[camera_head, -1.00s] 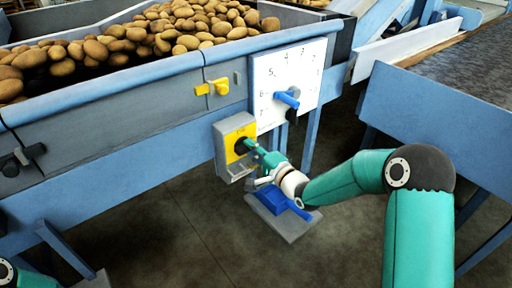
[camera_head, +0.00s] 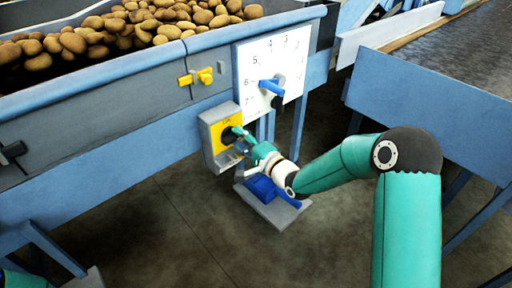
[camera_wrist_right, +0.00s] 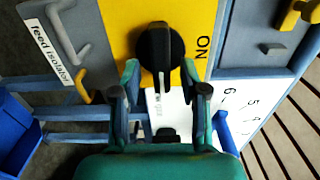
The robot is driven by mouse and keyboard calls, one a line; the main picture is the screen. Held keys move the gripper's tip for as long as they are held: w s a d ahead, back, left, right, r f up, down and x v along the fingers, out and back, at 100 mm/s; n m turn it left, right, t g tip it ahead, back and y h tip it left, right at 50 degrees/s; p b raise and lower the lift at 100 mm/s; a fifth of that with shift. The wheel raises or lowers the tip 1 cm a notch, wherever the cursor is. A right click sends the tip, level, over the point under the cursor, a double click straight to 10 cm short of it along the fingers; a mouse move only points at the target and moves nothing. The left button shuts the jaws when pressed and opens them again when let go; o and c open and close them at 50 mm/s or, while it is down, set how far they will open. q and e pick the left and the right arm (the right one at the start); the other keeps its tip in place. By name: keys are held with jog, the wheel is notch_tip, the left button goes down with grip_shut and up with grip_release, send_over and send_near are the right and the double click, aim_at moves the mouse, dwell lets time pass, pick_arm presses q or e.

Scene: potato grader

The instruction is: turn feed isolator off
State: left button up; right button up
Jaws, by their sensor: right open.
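The feed isolator is a grey box (camera_head: 208,148) with a yellow face (camera_head: 221,122) and a black rotary knob (camera_head: 227,136) on the side of the potato hopper. In the right wrist view the knob (camera_wrist_right: 160,52) has a raised bar running up and down the picture, with a pale mark near its lower end. "ON" is printed to its right, and a "feed isolator" label (camera_wrist_right: 47,45) is at far left. My right gripper (camera_head: 241,138) is at the knob. Its open fingers (camera_wrist_right: 160,75) are on either side of the bar's lower part; contact is unclear.
A white numbered dial plate (camera_head: 270,62) with a blue handle (camera_head: 270,86) is just right of the box. Yellow latches (camera_head: 196,77) are above. A grey base with a blue pedal (camera_head: 263,187) is on the floor below. A blue-sided conveyor (camera_head: 430,105) stands at right.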

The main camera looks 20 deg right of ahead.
jog(key=v, duration=1.1)
jog(key=shift+d, duration=0.1)
